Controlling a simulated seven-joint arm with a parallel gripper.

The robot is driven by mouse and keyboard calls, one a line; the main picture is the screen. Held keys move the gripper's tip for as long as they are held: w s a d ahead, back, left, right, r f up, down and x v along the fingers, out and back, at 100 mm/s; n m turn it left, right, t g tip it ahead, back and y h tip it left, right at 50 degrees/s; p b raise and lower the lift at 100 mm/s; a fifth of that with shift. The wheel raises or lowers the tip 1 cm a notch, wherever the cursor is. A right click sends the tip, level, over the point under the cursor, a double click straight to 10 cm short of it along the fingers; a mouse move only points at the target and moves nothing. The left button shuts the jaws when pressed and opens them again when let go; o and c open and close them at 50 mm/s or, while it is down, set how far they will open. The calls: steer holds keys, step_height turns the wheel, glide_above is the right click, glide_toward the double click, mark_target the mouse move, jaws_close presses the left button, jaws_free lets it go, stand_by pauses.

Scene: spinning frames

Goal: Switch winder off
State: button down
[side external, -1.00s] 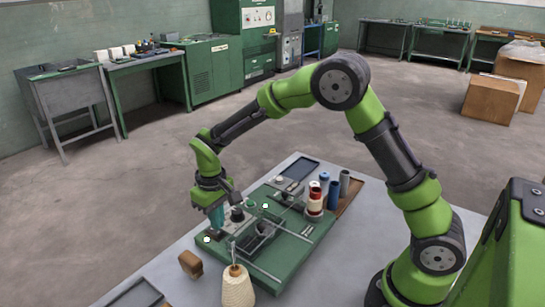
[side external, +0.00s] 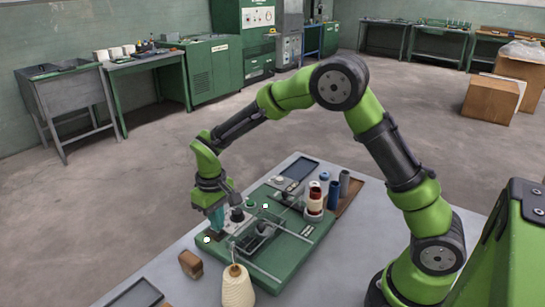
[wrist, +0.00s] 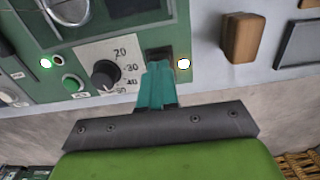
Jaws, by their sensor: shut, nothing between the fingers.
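The winder (side external: 285,250) is a green flat machine on the grey table, with a panel along its left edge. In the wrist view the panel shows a black switch (wrist: 158,54), a black dial knob (wrist: 105,73) with a number scale, and a green button (wrist: 72,84). White lights glow at the right (wrist: 184,63) and left (wrist: 46,63) of the panel. My gripper (wrist: 156,66) has teal fingers, shut and empty. The fingertips are at the black switch and cover its lower part; I cannot tell whether they touch it. My gripper (side external: 217,226) also shows over the panel in the side view.
A cream yarn cone (side external: 238,288) stands in front of the winder. A wooden block (side external: 190,264) lies at its left. Bobbins (side external: 332,195) stand behind it to the right. A dark tray (side external: 136,297) lies at the table's front.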

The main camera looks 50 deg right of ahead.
steer(key=shift+f, duration=0.8)
steer(key=shift+r, duration=3.55)
steer(key=shift+f, duration=0.1)
steer(key=s+d+r+m+t+y, duration=0.1)
steer(key=s+d+r+m+t, duration=0.1)
steer(key=s+r, duration=0.4)
steer(key=s+d+r+m+t+y, duration=0.1)
steer(key=s+r+t, duration=0.4)
steer(key=s, duration=1)
step_height(320, 180, up, 3)
steer(key=shift+s+d+f+m, duration=0.25)
steer(key=shift+d+m, duration=0.25)
steer(key=shift+d, duration=0.45)
